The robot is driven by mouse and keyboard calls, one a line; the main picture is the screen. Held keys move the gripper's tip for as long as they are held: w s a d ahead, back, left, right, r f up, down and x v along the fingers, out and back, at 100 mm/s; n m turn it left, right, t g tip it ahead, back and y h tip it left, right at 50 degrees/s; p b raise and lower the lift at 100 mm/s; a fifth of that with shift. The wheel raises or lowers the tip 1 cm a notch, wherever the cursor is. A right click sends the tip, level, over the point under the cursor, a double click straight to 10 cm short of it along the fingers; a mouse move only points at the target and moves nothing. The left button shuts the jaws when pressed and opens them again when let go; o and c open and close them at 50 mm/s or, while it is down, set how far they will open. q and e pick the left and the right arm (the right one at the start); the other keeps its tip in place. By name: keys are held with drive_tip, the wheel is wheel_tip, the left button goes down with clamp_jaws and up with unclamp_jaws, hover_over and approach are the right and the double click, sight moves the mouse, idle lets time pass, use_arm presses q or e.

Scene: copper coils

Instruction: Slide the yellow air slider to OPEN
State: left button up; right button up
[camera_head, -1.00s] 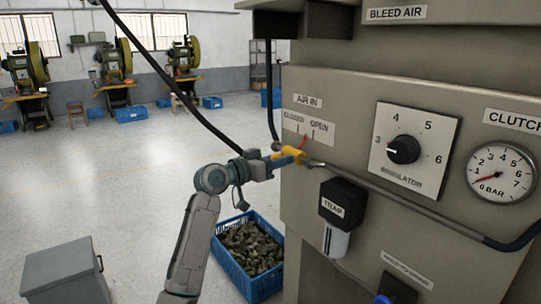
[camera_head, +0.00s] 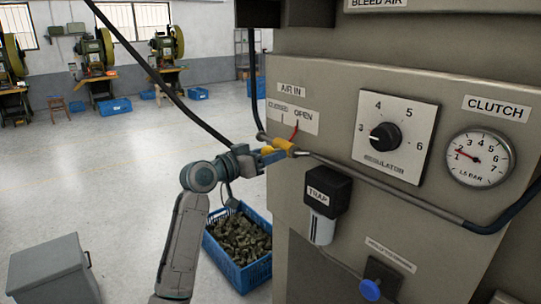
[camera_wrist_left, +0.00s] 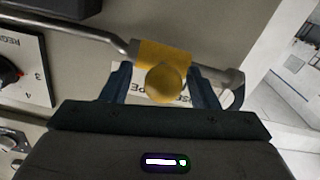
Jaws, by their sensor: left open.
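The yellow air slider (camera_head: 283,146) sits on the metal pipe at the left of the grey panel. In the left wrist view the slider's yellow collar and round knob (camera_wrist_left: 165,82) show at the centre. My left gripper (camera_head: 268,155) is at the slider, and in the wrist view its open fingers (camera_wrist_left: 160,78) stand on either side of the knob. Whether they touch it, I cannot tell. My right gripper is not in view.
The panel carries a regulator dial (camera_head: 385,136), a clutch gauge (camera_head: 479,158) reading about 1.5 bar, a trap (camera_head: 325,202) and a blue knob (camera_head: 370,289). A blue crate (camera_head: 238,272) of parts and a grey box (camera_head: 50,272) stand on the floor. Open floor lies left.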

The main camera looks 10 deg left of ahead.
use_arm(q)
drive_tip(key=b+v, duration=0.2)
drive_tip(key=v, duration=0.8)
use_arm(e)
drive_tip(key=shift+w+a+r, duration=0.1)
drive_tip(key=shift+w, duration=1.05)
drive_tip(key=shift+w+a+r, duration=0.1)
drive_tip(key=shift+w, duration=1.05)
